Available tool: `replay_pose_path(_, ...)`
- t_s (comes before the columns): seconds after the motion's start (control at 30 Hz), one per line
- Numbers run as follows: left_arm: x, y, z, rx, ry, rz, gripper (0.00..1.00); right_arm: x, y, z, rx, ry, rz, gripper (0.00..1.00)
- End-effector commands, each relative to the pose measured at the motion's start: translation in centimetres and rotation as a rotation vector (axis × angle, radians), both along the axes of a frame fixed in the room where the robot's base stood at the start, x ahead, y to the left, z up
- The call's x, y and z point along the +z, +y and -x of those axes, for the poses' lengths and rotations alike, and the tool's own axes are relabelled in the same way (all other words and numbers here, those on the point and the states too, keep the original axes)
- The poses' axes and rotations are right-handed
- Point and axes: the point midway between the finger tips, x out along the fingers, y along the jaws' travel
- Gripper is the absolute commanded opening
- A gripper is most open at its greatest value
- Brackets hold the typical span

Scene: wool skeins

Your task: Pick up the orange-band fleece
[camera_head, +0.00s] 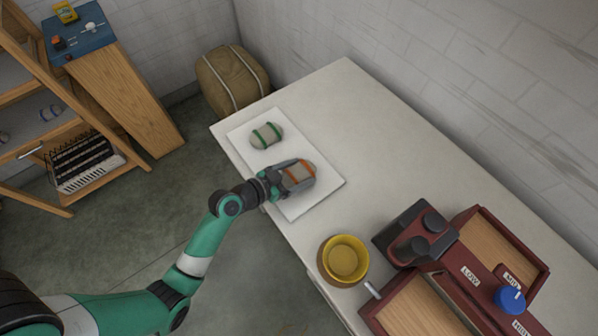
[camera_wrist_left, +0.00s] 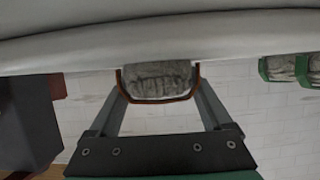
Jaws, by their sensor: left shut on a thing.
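The orange-band fleece (camera_head: 299,172) is a grey-brown roll with orange bands, at the near right part of a white mat (camera_head: 327,184) on the table. My left gripper (camera_head: 297,175) is shut on it, with one finger along each side. In the left wrist view the fleece (camera_wrist_left: 158,80) sits between the two fingers (camera_wrist_left: 160,95), its orange band framing it. I cannot tell whether it is clear of the mat. A green-band fleece (camera_head: 266,135) lies on the mat farther back; it also shows in the left wrist view (camera_wrist_left: 292,69). My right gripper is not in view.
A yellow bowl (camera_head: 343,260) stands on the white table (camera_head: 350,120) at the near edge. Dark red trays (camera_head: 510,252) and a dark device (camera_head: 415,232) fill the right end. A wall runs behind the table. The table's middle beyond the mat is clear.

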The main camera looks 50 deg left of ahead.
Motion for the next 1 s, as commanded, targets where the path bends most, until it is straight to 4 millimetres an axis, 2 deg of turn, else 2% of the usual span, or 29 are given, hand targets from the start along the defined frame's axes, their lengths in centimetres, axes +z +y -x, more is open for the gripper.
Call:
replay_pose_path(0.17, 0.9, 0.0, 0.0, 0.001, -0.001, 0.000, 0.30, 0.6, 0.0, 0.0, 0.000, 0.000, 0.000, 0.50)
replay_pose_path(0.33, 3.8, 0.0, 0.0, 0.001, -0.004, -0.001, 0.30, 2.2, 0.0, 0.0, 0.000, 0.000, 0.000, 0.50)
replay_pose_path(0.6, 10.4, -5.2, 3.5, -0.009, 0.001, -0.002, 0.30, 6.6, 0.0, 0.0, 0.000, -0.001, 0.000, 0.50)
replay_pose_path(0.8, 12.3, -9.6, 6.6, -0.011, 0.001, -0.002, 0.30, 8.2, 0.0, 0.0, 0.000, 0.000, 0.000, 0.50)
replay_pose_path(1.0, 12.9, -11.3, 7.9, -0.004, 0.001, 0.000, 0.30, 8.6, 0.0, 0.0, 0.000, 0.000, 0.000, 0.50)
